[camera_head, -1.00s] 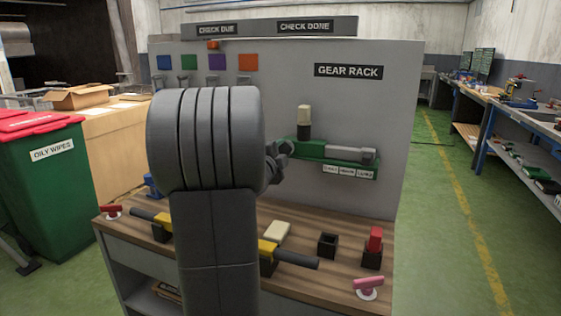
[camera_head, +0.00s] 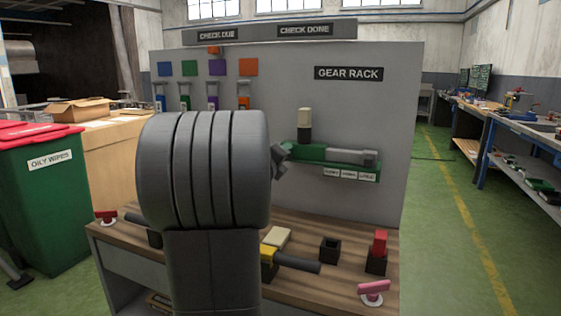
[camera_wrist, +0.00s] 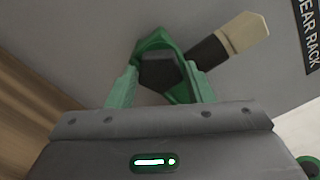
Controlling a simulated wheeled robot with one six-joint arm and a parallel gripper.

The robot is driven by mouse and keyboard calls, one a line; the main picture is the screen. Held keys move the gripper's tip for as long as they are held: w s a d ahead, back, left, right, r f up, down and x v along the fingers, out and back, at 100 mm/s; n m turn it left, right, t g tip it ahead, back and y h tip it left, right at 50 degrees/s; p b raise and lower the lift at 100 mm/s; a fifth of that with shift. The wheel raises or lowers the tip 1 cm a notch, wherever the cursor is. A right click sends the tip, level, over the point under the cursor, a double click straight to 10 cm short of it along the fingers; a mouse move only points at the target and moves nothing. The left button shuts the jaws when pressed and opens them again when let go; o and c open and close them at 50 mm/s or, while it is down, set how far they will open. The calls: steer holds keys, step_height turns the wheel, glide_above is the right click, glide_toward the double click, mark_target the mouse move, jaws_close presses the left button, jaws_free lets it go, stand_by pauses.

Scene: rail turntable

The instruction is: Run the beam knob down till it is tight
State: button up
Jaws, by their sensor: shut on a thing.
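A dark, blocky knob (camera_wrist: 160,70) sits between the green fingertips of my gripper (camera_wrist: 160,88) in the wrist view, and my gripper is shut on it. Behind the knob is the end of a green bracket (camera_wrist: 155,42). In the head view the green bracket (camera_head: 312,153) is on the grey panel and carries a grey bar (camera_head: 345,156). An upright piece with a cream top and black base (camera_head: 304,125) stands above it. It also shows in the wrist view (camera_wrist: 240,33). My arm hides the knob and fingertips in the head view.
The wooden bench (camera_head: 330,290) below holds a yellow-and-black handle (camera_head: 292,260), a black open cup (camera_head: 330,249), a red block in a black holder (camera_head: 380,243) and a pink knob (camera_head: 374,287). A green bin (camera_head: 45,195) stands at left. Floor is clear at right.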

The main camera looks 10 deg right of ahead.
steer(key=shift+f+m, duration=0.1)
steer(key=shift+m, duration=0.4)
steer(key=o, duration=1)
steer(key=v, duration=1.4)
steer(key=x, duration=1.4)
